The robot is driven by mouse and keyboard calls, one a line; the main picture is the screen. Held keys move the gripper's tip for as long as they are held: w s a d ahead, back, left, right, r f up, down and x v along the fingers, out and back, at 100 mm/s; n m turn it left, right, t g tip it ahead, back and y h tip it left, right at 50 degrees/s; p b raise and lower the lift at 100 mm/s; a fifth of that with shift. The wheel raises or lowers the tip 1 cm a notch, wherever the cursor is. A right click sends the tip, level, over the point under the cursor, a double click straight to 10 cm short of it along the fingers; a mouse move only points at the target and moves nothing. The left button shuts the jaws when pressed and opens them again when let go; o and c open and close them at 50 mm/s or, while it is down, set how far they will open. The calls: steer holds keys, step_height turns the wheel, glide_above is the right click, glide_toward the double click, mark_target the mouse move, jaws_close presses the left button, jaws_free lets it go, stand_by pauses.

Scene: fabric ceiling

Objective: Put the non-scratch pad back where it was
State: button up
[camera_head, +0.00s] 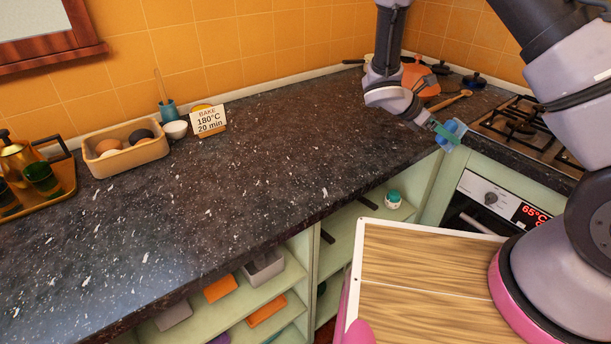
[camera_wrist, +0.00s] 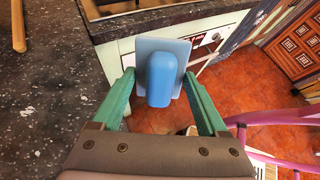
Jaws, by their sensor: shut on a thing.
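The non-scratch pad is a light blue flat square with a rounded blue grip (camera_wrist: 161,80). It also shows at the end of my arm in the head view (camera_head: 452,133). My gripper (camera_head: 438,128) is shut on the pad, with its green fingers on either side of the grip in the wrist view (camera_wrist: 158,84). The pad is at the counter's front edge near the inner corner, left of the stove. In the wrist view red floor tiles show below and beyond it.
The dark speckled counter (camera_head: 270,165) has a wide clear middle. The hob (camera_head: 520,125) is at right. Open shelves (camera_head: 290,270) below hold several things, including a small jar (camera_head: 393,200).

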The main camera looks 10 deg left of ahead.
mark_target(305, 177)
steer(key=s+a+m+g+y, duration=0.1)
steer(key=s+a+m+y, duration=0.1)
steer(key=a, duration=0.3)
steer(key=s+a+m+g+y, duration=0.2)
steer(key=s+a+m+y, duration=0.1)
steer(key=a, duration=0.3)
steer(key=s+a+f+m+g+y, duration=0.1)
steer(key=s+a+m+y, duration=0.1)
steer(key=a, duration=0.4)
steer(key=shift+s+a+y, duration=0.2)
steer(key=shift+s+y, duration=0.4)
steer(key=shift+s, duration=0.45)
steer(key=s+a+r+m+t+y, duration=0.1)
steer(key=s+a+r+m+y, duration=0.15)
steer(key=a, duration=0.55)
steer(key=s+a+r+m+t+y, duration=0.1)
steer(key=s+a+r+m+y, duration=0.2)
steer(key=a, duration=0.6)
steer(key=shift+h, duration=0.55)
steer(key=f, duration=0.3)
steer(key=s+f, duration=0.1)
steer(key=f, duration=0.6)
steer(key=shift+s+f, duration=0.1)
steer(key=shift+s, duration=0.15)
steer(key=o, duration=1.5)
